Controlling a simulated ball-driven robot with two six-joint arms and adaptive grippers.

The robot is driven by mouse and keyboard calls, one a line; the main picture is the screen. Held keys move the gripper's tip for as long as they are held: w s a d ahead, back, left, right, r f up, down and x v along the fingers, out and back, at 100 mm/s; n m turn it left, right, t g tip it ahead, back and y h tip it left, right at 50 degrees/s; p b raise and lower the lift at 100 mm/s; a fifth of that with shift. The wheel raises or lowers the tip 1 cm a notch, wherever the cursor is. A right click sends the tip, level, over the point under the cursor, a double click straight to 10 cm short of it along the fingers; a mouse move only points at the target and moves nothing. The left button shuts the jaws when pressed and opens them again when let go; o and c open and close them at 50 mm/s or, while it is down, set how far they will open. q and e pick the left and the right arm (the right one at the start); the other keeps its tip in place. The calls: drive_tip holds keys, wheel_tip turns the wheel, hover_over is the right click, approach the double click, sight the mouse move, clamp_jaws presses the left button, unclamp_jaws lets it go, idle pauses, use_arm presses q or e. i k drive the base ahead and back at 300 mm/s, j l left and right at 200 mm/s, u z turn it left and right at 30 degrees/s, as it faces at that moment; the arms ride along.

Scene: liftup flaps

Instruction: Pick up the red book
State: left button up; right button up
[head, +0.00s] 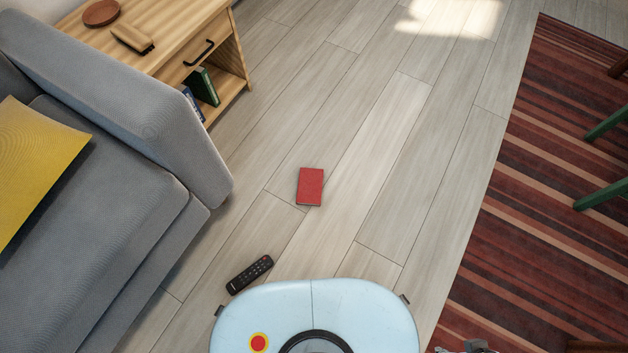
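The red book (310,187) lies flat on the light wooden floor, just ahead of my pale blue base. Nothing touches it and its whole cover shows. My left gripper is not in view. A small grey mechanical piece (468,347) shows at the bottom edge, right of my base. It may be part of my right gripper, but too little shows to tell whether it is open or shut. It is well apart from the book.
A black remote (249,274) lies on the floor between the book and my base. A grey sofa (120,200) with a yellow cushion (35,170) and a wooden cabinet (190,60) stand left. A striped rug (530,200) with green furniture legs (600,193) lies right. Floor around the book is clear.

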sight(310, 181)
drive_tip(key=l+u, duration=0.1)
drive_tip(key=u, duration=0.4)
drive_tip(key=i+l+u, duration=0.1)
drive_tip(key=u, duration=0.35)
drive_tip(key=l+u, duration=0.1)
drive_tip(key=u, duration=0.4)
drive_tip(key=l+u, duration=0.15)
drive_tip(key=u, duration=0.35)
drive_tip(key=l+u, duration=0.25)
drive_tip(key=k+l+u, duration=0.25)
drive_tip(key=l, duration=0.15)
drive_tip(key=l+u, duration=0.25)
drive_tip(key=k+l+u, duration=0.25)
drive_tip(key=k+l, duration=0.15)
drive_tip(key=l, duration=0.2)
drive_tip(key=k+l, duration=0.35)
drive_tip(key=l, duration=0.3)
drive_tip(key=u, duration=0.05)
